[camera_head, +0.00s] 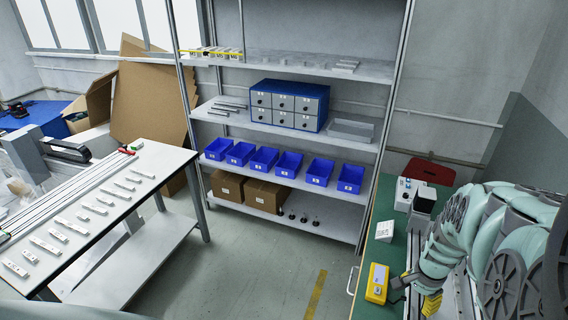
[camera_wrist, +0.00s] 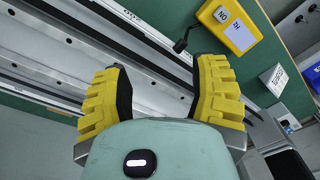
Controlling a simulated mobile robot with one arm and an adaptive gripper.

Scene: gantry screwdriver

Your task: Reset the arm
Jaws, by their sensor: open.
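My arm (camera_head: 500,225), pale green with dark joint covers, is folded at the right side of the head view, above the green workbench (camera_head: 372,240). My gripper (camera_head: 420,290) points down beside the yellow box on that bench. In the wrist view my gripper (camera_wrist: 160,88) has its two yellow ridged fingers spread wide, with nothing between them. Metal rails (camera_wrist: 60,50) run across the picture behind the fingers. The yellow box (camera_wrist: 230,25), with white labels, lies beyond the right finger, apart from it. It also shows in the head view (camera_head: 377,281).
A small white labelled block (camera_head: 385,231) and a white device (camera_head: 405,193) stand farther back on the green bench. A shelf unit (camera_head: 300,190) with blue bins (camera_head: 289,164) stands at the back. A table (camera_head: 165,158) with several small parts is at left. Floor between is clear.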

